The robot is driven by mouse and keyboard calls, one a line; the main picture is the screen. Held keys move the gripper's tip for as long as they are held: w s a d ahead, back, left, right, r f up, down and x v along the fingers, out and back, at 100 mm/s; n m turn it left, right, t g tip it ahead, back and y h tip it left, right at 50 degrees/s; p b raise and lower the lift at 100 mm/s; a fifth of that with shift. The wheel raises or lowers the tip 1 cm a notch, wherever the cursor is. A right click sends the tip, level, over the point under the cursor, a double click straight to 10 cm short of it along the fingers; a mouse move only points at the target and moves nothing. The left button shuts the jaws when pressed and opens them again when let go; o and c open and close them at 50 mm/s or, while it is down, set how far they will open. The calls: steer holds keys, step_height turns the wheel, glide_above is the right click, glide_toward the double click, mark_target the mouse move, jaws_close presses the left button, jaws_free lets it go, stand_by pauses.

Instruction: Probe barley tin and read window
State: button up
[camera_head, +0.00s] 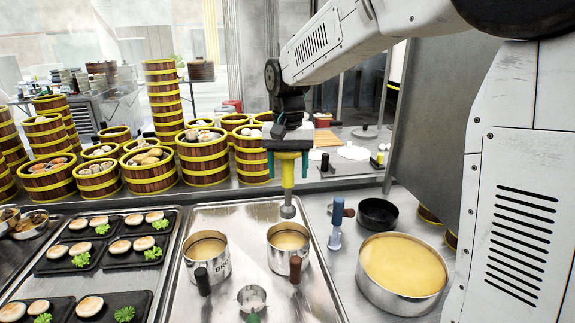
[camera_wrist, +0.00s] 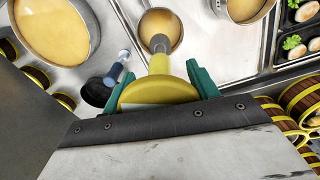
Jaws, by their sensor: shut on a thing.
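My gripper (camera_head: 288,158) has green fingers shut on a yellow probe (camera_head: 288,175) with a grey tip, pointing down. The probe (camera_wrist: 160,64) also shows in the wrist view; its broad yellow head sits between the fingers (camera_wrist: 160,92), with a pale patch partly hidden by my wrist. Two metal tins of tan contents stand on the tray: a left tin (camera_head: 222,265) with a black handle and partly readable lettering, and a right tin (camera_head: 275,258) with a brown handle. The tip is above the right tin's far side, apart from it. I cannot tell which tin is barley.
A steel tray (camera_head: 325,295) holds the tins and a small metal cup (camera_head: 252,296). To the right are a blue-handled tool (camera_head: 337,222), a dark pan (camera_head: 378,213) and a large round pan (camera_head: 375,300). Steamer towers (camera_head: 165,100) stand behind; black food trays (camera_head: 95,260) lie left.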

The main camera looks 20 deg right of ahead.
mark_target(288, 187)
steer(key=shift+f, duration=2.65)
step_height(288, 187, down, 10)
stand_by(4.9)
